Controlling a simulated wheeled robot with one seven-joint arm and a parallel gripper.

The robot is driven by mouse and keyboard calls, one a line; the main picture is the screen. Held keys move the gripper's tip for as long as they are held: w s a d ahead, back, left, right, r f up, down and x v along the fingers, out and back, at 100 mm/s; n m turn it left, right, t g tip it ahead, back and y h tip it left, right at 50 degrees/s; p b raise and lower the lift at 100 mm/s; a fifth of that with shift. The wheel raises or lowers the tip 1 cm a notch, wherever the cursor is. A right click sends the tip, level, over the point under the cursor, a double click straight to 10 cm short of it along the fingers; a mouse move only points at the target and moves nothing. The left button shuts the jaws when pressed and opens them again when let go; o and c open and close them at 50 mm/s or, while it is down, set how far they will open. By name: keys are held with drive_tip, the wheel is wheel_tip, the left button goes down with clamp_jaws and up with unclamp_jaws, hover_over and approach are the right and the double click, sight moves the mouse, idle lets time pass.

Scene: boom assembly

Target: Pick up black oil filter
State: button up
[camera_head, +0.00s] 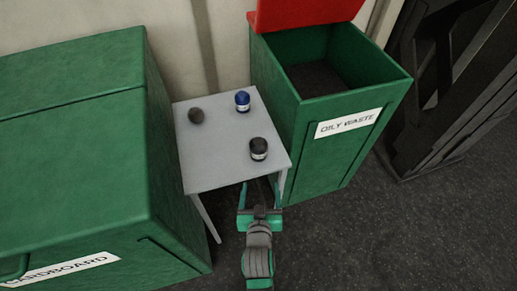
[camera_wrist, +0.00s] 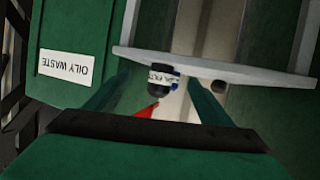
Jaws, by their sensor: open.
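A black oil filter (camera_head: 258,146) with a pale label stands upright near the front right of a small grey table (camera_head: 212,165). In the wrist view, which is upside down, the black filter (camera_wrist: 157,76) appears between my fingers, beyond their tips. My gripper (camera_head: 260,192) is open and empty just off the table's front edge. It also shows in the wrist view (camera_wrist: 157,88), fingers spread. Nothing touches the filter.
A blue filter (camera_head: 242,102) and a dark round item (camera_head: 196,116) stand further back on the table. A green cardboard bin (camera_head: 75,140) stands left. An open green oily waste bin (camera_head: 315,150) with a red lid (camera_head: 300,12) stands right, close to the table.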

sight(258, 147)
drive_tip(key=shift+m+h, duration=0.4)
drive_tip(key=shift+m, duration=0.2)
drive_tip(key=w+r, duration=0.2)
drive_tip(key=w, duration=0.1)
drive_tip(key=w+a+r, duration=0.1)
drive_tip(key=w, duration=0.3)
drive_tip(key=w+r, duration=0.2)
drive_tip(key=w, duration=0.2)
drive_tip(key=shift+a+r, duration=0.2)
drive_tip(key=shift+r, duration=0.15)
drive_tip(key=shift+g, duration=0.3)
drive_tip(key=x, duration=0.5)
drive_tip(key=shift+w, duration=0.1)
drive_tip(key=shift+f+x, duration=0.2)
drive_tip(key=shift+x, duration=1.2)
drive_tip(key=shift+f+x, duration=0.2)
drive_tip(key=shift+x, duration=1.25)
drive_tip(key=c, duration=1.3)
